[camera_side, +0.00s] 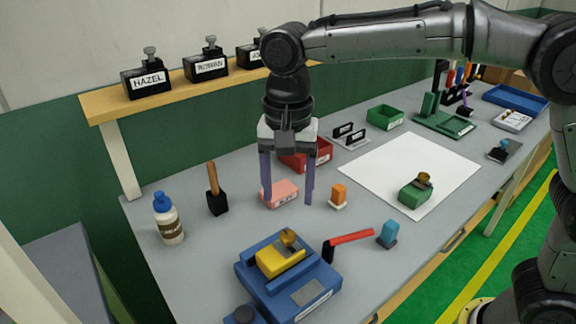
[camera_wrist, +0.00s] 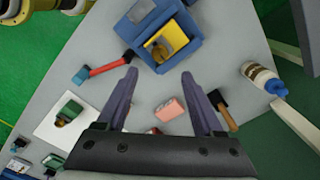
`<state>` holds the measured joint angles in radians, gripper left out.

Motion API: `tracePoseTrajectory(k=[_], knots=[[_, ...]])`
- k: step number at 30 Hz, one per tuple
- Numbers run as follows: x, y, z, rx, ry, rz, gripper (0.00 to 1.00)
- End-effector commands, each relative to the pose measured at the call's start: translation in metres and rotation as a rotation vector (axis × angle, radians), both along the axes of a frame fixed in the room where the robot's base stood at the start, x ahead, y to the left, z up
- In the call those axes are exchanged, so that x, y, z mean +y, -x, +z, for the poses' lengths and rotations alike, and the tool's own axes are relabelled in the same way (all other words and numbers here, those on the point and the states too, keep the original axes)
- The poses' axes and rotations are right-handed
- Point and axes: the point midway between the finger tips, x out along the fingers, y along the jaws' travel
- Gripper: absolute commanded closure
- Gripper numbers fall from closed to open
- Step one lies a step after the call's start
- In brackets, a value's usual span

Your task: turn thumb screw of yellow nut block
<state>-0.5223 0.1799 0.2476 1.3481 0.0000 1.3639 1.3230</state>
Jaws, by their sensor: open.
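The yellow nut block (camera_side: 279,258) sits in a blue fixture (camera_side: 258,285) at the front of the bench. A brass thumb screw (camera_side: 288,238) stands on top of the block. In the wrist view the yellow block (camera_wrist: 151,37) and its thumb screw (camera_wrist: 165,50) show at the top, in the blue fixture (camera_wrist: 190,35). My gripper (camera_side: 287,199) is open and empty, pointing down behind the fixture, around or above a pink block (camera_side: 279,194). In the wrist view my gripper (camera_wrist: 158,74) has its fingers spread, apart from the yellow block.
A red-handled hammer-like tool (camera_side: 348,240) and a blue piece (camera_side: 388,233) lie right of the fixture. An orange piece (camera_side: 339,195), a black-headed mallet (camera_side: 216,197) and a glue bottle (camera_side: 168,219) stand nearby. A green block (camera_side: 413,195) sits on a white sheet (camera_side: 385,165).

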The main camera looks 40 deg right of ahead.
Motion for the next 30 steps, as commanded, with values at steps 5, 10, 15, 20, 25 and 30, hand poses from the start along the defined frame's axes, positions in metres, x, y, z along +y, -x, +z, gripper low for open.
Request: tracePoseTrajectory(k=[5,10,15,20,25,30], knots=[[0.000,-0.001,0.029,-0.001,-0.001,0.000,0.31],[0.000,0.000,0.042,0.000,0.000,0.000,0.31],[0.000,0.000,0.045,0.001,0.001,0.000,0.31],[0.000,0.000,0.045,0.001,0.001,0.000,0.31],[-0.016,-0.004,0.060,-0.030,-0.017,-0.038,0.31],[-0.074,0.021,0.100,-0.110,-0.052,-0.141,0.31]])
